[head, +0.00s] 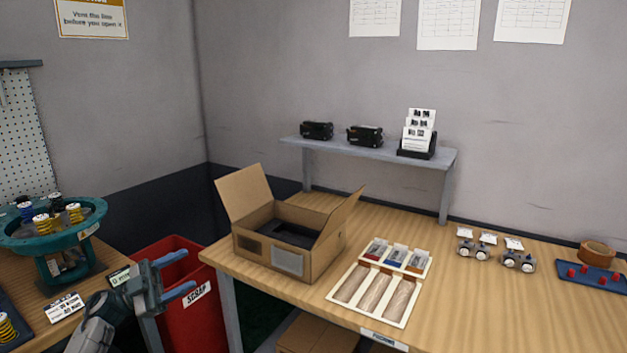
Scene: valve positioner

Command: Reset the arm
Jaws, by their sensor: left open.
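My left gripper (176,276) is at the lower left, its two blue-tipped fingers apart and pointing right. It is empty, in front of the red scrap bin (190,325) and clear of the wooden table. My left arm comes in from the bottom left. My right gripper is not in view. An open cardboard box (252,245) with a dark insert stands on the table. A white tray (333,293) beside it has several compartments, some holding small coloured parts.
A teal round stand (85,228) with yellow and dark parts is on the left bench. A grey shelf (385,150) carries two black devices (365,136) and a card holder (418,135).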

